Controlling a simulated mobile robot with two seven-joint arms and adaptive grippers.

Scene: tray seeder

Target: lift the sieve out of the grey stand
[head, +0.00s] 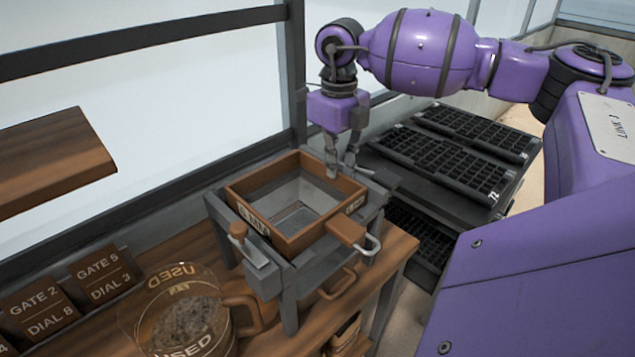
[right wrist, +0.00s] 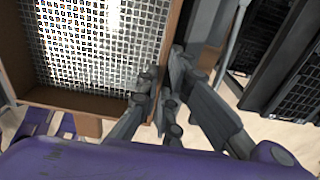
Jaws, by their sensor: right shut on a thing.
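The sieve is a square box with brown wooden walls (head: 302,239) and a wire mesh floor. In the head view it sits within the grey stand (head: 289,308), its rim above the stand's top. My right gripper (head: 341,171) comes down from above at the sieve's far right wall. In the right wrist view the fingers (right wrist: 163,76) are on either side of the sieve's wooden wall (right wrist: 171,32), shut on it, one finger over the mesh. My left gripper is not in view.
The stand is on a wooden bench (head: 397,250). A glass jug (head: 187,318) marked USED stands at the front left, near labelled blocks (head: 100,275). Black cell trays (head: 445,158) lie to the right. A window frame post (head: 297,80) rises behind the sieve.

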